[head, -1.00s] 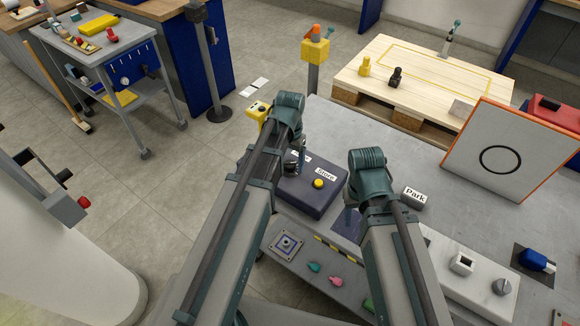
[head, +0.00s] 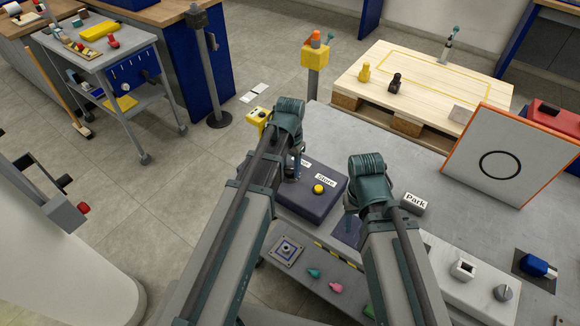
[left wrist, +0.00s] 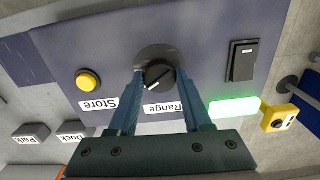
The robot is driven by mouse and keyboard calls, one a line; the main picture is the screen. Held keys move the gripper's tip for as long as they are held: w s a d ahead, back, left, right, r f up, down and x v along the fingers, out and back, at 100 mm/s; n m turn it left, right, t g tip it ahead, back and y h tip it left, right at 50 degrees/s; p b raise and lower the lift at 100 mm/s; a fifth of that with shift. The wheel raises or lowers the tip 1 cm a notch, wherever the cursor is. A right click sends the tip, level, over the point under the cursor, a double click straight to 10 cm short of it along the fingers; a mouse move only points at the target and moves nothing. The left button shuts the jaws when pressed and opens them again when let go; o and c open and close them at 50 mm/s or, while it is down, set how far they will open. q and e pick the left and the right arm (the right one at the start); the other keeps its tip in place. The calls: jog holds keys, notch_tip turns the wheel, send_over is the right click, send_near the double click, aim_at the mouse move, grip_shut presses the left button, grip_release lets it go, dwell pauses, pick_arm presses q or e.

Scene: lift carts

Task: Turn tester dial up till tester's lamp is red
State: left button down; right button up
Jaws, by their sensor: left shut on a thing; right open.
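The tester (head: 330,206) is a dark blue-grey box on the grey cart top. In the left wrist view its purple-grey face (left wrist: 100,50) carries a black round dial (left wrist: 158,74) above the "Range" label (left wrist: 164,109). My left gripper (left wrist: 158,80) is shut on the dial, one finger on each side; it shows in the head view (head: 292,170), partly hidden by my arm. The dial's white mark slants. The tester's lamp (left wrist: 234,107), a bar beside the right finger, glows green. My right gripper (head: 352,205) is right of the tester, its fingers mostly hidden; it is open.
A yellow button (left wrist: 88,80) labelled "Store" and a black rocker switch (left wrist: 243,62) flank the dial. A "Park" block (head: 413,203) stands right of the tester. A white board with a black ring (head: 500,140) stands further right. A pallet (head: 425,80) lies behind.

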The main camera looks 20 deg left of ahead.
aim_at(290, 169)
pick_arm(q)
jog(key=m, duration=0.3)
dwell(0.4)
jog(key=shift+c, duration=1.7)
grip_release()
notch_tip(290, 169, up, 14)
jog(key=p, duration=1.3)
jog(key=shift+p, duration=0.4)
pick_arm(e)
notch_tip(290, 169, up, 14)
pick_arm(q)
jog(key=shift+f, duration=0.15)
pick_arm(e)
jog(key=shift+f, duration=0.15)
